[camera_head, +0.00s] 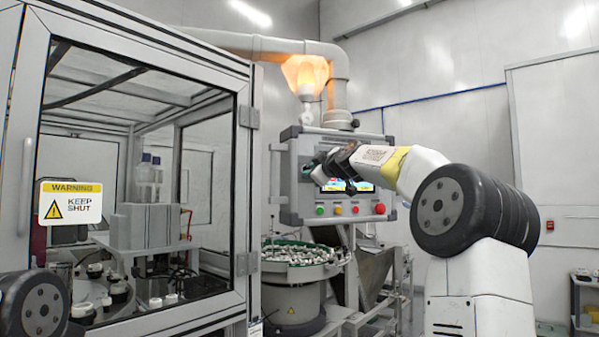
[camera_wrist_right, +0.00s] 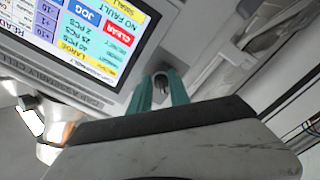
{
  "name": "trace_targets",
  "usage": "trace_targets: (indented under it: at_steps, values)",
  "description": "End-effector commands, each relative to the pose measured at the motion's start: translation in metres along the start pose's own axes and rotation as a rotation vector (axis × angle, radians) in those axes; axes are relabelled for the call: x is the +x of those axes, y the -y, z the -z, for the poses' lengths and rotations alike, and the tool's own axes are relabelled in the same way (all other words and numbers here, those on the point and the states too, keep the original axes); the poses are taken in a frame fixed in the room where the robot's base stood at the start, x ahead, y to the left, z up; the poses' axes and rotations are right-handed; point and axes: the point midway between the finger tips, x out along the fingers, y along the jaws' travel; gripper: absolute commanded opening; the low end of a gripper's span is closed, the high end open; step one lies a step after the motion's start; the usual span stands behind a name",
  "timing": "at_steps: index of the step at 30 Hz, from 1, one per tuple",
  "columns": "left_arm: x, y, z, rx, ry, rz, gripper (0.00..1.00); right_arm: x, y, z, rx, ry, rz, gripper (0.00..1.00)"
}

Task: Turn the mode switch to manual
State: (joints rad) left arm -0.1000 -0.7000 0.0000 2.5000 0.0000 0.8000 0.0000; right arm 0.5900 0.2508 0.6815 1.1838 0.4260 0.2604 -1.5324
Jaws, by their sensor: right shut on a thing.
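The control panel (camera_head: 290,206) is a grey box with a lit screen. My right gripper (camera_head: 309,171) reaches across the panel's front from the right, with its fingertips at the panel's left part, beside the screen. In the right wrist view, the teal fingers of my right gripper (camera_wrist_right: 160,88) are shut on a small dark knob, which I take to be the mode switch (camera_wrist_right: 161,82). The fingers hide most of it, so I cannot tell which position it is in. My left gripper is out of view.
Several coloured buttons, including a green one (camera_head: 320,209) and a red one (camera_head: 380,209), line the panel's lower edge. A glazed machine enclosure (camera_head: 247,190) stands at left. A bowl feeder (camera_head: 291,297) with many small parts sits below the panel.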

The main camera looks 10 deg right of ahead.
Motion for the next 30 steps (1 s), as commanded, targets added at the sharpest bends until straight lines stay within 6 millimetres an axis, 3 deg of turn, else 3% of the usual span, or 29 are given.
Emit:
trace_targets:
  at_steps: [2,3,6,17,30]
  values:
    - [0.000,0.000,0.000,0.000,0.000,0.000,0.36,0.001,0.002,-0.001,0.000,0.002,0.004,0.00]
    - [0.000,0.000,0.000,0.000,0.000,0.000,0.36,0.001,0.002,-0.001,0.000,0.002,0.004,0.28]
    - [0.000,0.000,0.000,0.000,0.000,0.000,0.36,0.000,0.001,-0.001,0.000,0.001,0.003,0.44]
    - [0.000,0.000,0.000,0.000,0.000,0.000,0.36,-0.002,-0.001,-0.001,0.000,0.001,0.000,0.44]
    - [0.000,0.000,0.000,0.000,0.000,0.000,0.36,-0.039,-0.003,-0.003,0.000,0.005,-0.003,0.44]
